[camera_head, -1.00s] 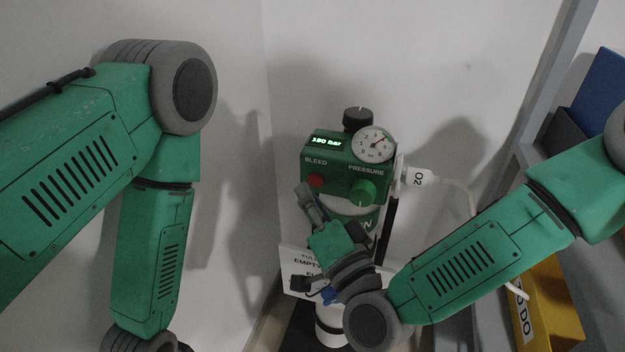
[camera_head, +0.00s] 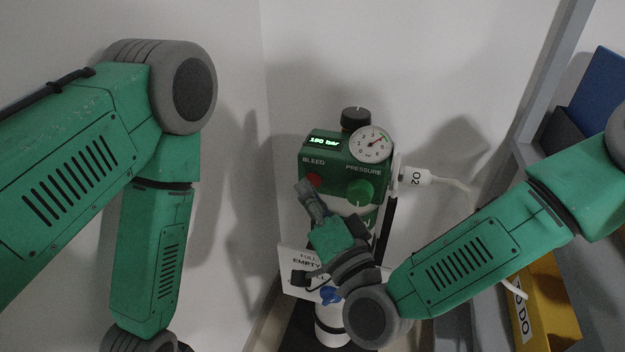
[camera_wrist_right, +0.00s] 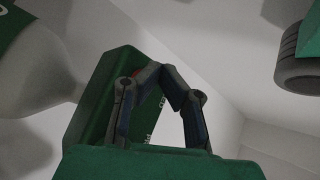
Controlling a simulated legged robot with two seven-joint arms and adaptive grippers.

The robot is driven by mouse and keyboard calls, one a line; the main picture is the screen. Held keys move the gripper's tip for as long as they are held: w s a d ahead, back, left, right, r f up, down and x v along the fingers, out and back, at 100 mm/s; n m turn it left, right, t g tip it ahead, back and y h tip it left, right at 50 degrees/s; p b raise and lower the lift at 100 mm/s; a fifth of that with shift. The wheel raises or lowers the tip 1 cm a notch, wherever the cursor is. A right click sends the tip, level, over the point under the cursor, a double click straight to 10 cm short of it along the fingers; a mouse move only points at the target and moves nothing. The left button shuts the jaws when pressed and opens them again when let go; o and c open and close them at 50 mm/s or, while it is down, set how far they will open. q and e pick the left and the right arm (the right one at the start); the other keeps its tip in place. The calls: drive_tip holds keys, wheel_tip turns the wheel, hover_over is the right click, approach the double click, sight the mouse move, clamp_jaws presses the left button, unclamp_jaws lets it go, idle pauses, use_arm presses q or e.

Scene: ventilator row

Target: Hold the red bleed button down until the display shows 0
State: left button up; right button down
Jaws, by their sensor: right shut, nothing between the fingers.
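The green regulator box (camera_head: 342,160) has a lit green display (camera_head: 324,142) that appears to read 180 bar. The red bleed button (camera_head: 315,179) is on its front left, under the word BLEED, and is partly covered by my fingers. My right gripper (camera_head: 302,188) is shut and empty, its fingertips at the lower left of the button. In the right wrist view the fingertips (camera_wrist_right: 162,70) meet close to the green box (camera_wrist_right: 95,105), with a sliver of red behind them. I cannot tell whether they touch or press the button. My left gripper is out of view.
A white O2 connector (camera_head: 414,177) with a hose sticks out to the right. A sign (camera_head: 296,268) hangs below. Yellow and blue bins stand at the right.

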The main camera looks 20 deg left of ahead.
drive_tip(key=shift+w, duration=0.4)
idle(2.8)
drive_tip(key=shift+s+d, duration=0.15)
drive_tip(key=shift+s, duration=0.65)
drive_tip(key=s+p, duration=0.1)
drive_tip(key=s, duration=0.4)
idle(0.3)
